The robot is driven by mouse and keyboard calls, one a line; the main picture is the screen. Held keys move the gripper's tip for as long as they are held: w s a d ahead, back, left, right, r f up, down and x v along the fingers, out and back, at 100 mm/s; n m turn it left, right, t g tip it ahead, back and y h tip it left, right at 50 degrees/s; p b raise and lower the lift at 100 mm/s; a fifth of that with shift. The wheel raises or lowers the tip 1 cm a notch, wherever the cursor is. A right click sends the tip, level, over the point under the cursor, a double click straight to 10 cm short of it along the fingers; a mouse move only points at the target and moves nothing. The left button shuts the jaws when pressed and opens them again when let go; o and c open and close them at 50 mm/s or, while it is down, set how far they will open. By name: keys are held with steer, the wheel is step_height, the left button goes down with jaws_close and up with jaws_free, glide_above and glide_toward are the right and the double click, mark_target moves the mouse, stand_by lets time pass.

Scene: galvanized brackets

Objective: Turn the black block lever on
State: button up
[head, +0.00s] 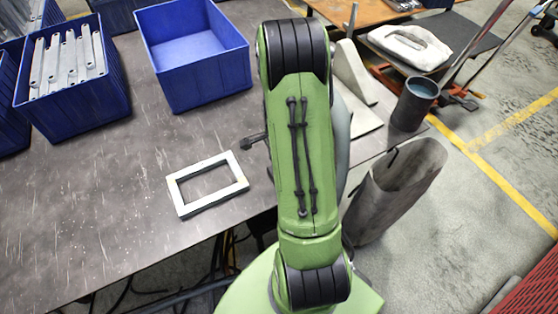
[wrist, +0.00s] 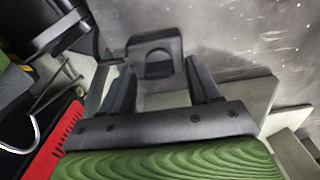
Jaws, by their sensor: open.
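A small dark lever-like piece (head: 253,141) sticks out left of my arm in the head view, above the grey table; my arm hides the rest of it. In the wrist view a dark grey block (wrist: 154,43) with a rounded dark recess lies just ahead of my gripper (wrist: 160,76). It looks like the black block lever, but I cannot tell for sure. My gripper is open, its two fingers on either side of the near part of this block. No contact shows. In the head view my gripper is hidden behind my arm.
A white rectangular frame (head: 177,196) lies on the table (head: 90,200) left of my arm. A blue bin (head: 200,85) stands behind it, and another blue bin (head: 75,110) holds several galvanized brackets. Angled metal plates (head: 355,75) and a dark cup (head: 413,105) are at the right.

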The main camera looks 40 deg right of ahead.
steer(key=shift+r, duration=0.1)
step_height(320, 180, up, 16)
steer(key=p, duration=0.4)
steer(key=shift+f+p, duration=0.25)
steer(key=shift+p, duration=0.15)
